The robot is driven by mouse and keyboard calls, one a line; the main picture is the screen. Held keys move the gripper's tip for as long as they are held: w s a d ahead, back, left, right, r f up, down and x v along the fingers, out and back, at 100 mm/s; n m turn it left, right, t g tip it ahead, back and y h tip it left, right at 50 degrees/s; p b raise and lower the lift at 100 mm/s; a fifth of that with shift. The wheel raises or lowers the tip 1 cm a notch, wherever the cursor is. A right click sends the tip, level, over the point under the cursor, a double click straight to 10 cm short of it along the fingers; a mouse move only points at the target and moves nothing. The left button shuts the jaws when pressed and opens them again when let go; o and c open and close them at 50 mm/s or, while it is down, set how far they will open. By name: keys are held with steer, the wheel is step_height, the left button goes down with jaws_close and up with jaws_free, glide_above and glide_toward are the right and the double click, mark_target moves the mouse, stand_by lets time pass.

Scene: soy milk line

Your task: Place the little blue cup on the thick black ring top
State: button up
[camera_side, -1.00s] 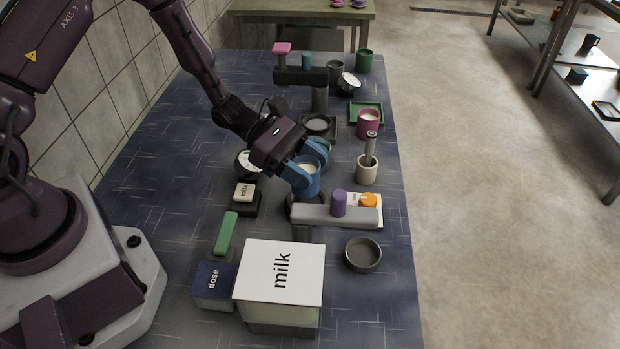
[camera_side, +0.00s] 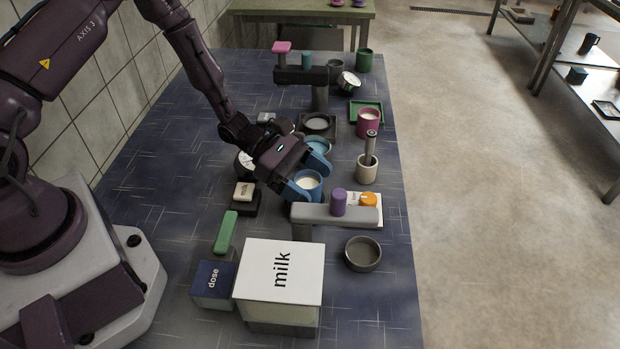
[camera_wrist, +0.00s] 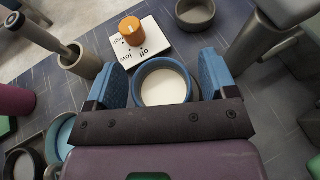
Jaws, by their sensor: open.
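The little blue cup (camera_side: 308,187), filled with white liquid, stands upright behind the grey spout arm with the purple knob. In the wrist view the cup (camera_wrist: 164,67) is between the two blue fingers. My gripper (camera_side: 305,178) is open around the cup, with a gap beside each finger in the wrist view (camera_wrist: 158,85). The cup's base and the surface under it are mostly hidden by the spout arm and my gripper, so I cannot clearly see the black ring top now.
The grey spout arm (camera_side: 322,214) with its purple knob (camera_side: 338,203) is close in front of the cup. An orange dial (camera_side: 368,199) is to the right. A grey mortar with pestle (camera_side: 367,168) and a light blue dish (camera_side: 318,146) stand near. A milk box (camera_side: 278,272) is in front.

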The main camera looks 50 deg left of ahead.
steer(key=shift+r, duration=0.25)
steer(key=v, duration=1.2)
steer(key=s+r+m+y, duration=0.6)
steer(key=s+r+m, duration=0.2)
steer(key=r+m, duration=0.3)
steer(key=s+d+r+m+y, duration=0.1)
steer(key=s+r+m+y, duration=0.5)
steer(key=r+m, duration=0.5)
step_height(320, 180, up, 2)
steer(key=shift+s+d+r+m+t, duration=0.2)
steer(key=shift+s+d+m+t, duration=0.1)
steer(key=shift+s, duration=0.9)
